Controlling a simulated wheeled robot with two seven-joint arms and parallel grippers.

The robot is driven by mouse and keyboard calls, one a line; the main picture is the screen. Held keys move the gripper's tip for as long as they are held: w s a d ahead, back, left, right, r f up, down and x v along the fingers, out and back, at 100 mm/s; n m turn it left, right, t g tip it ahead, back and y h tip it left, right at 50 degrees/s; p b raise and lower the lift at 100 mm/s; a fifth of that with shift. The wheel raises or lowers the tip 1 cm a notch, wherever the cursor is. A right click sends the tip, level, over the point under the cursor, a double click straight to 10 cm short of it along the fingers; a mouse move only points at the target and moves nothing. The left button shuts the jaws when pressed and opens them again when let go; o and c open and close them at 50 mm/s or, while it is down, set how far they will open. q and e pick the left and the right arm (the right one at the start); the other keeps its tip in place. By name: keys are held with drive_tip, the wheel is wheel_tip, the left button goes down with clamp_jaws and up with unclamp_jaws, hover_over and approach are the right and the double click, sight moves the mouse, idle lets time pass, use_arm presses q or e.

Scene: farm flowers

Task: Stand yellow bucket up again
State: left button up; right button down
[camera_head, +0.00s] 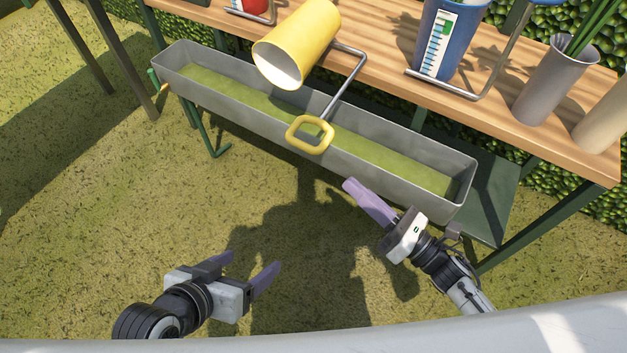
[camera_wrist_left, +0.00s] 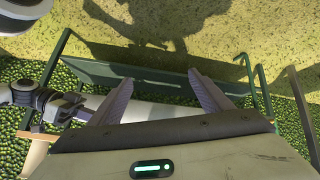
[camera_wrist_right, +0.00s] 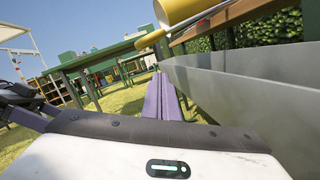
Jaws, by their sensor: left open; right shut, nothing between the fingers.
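The yellow bucket (camera_head: 305,38) lies on its side on the wooden table (camera_head: 385,72), its open mouth facing the lower left, past the table's front edge. Its metal handle rod sticks out over the grey trough and ends in a yellow loop grip (camera_head: 309,119). The bucket also shows at the top of the right wrist view (camera_wrist_right: 178,10). My right gripper (camera_head: 350,185) is shut and empty, in front of the trough and below right of the loop, apart from both. My left gripper (camera_head: 252,264) is open and empty over the grass, well away from the bucket.
The long grey trough (camera_head: 240,118) runs along the table's front, below its top. A blue bucket (camera_head: 440,40) stands on the table to the right, with a grey vase (camera_head: 556,85) of stems beyond it. Open grass lies in front.

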use_arm(q)
drive_tip(key=shift+s+d+f+b, duration=0.1)
drive_tip(key=shift+f+b, duration=0.15)
drive_tip(key=shift+f, duration=0.2)
drive_tip(key=shift+s+d+f+b, duration=0.1)
drive_tip(key=shift+f+b, duration=0.1)
drive_tip(key=shift+f, duration=0.25)
use_arm(e)
drive_tip(key=w+a+r+n+g+y, duration=0.2)
drive_tip(key=w+a+r+n, duration=0.2)
drive_tip(key=a, duration=0.4)
drive_tip(key=w+n, duration=0.1)
drive_tip(key=n, duration=0.1)
drive_tip(key=shift+a+r+n+y, duration=0.25)
drive_tip(key=shift+a+n+y, duration=0.05)
drive_tip(key=shift+n+y, duration=0.1)
drive_tip(key=shift+s, duration=0.1)
